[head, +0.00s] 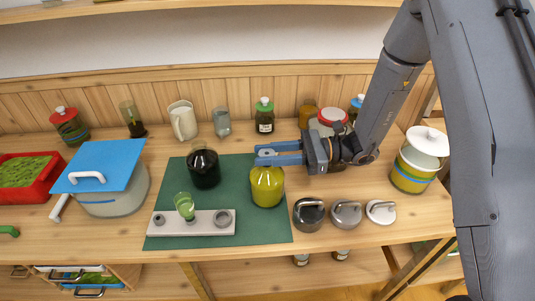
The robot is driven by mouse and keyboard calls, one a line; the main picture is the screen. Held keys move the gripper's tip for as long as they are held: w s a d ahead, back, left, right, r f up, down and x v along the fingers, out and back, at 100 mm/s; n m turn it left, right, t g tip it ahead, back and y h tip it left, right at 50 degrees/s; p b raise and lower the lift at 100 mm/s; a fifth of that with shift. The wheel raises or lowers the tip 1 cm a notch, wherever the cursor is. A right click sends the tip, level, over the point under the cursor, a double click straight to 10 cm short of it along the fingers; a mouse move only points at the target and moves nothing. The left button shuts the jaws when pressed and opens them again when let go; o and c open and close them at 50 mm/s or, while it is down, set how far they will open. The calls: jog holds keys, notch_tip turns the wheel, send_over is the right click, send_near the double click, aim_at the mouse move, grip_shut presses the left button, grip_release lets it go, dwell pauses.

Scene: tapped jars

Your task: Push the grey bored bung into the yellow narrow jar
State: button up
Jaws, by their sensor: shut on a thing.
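The yellow narrow jar (267,187) stands on the green mat (262,231), with its top just under my gripper (264,154). My gripper reaches in from the right with its blue fingers lying level over the jar. It is shut on a small grey piece (266,153), which looks like the grey bored bung. The piece is mostly covered by the fingers. The jar's mouth is hidden, so I cannot tell whether the bung touches it.
A pale rack (205,228) at the front left of the mat holds grey pieces and a green glass (185,205). A dark jar (204,168) stands left of the yellow one. Bottles and jugs line the back.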

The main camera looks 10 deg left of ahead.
jog(key=shift+f, duration=0.1)
jog(key=o, duration=1.2)
jog(key=o, duration=0.4)
jog(key=shift+s+f, duration=0.1)
jog(key=shift+d, duration=0.15)
jog(key=shift+v, duration=1.75)
jog(key=shift+d, duration=0.25)
jog(key=shift+d+r, duration=0.1)
jog(key=shift+r, duration=0.1)
jog(key=shift+w, duration=0.25)
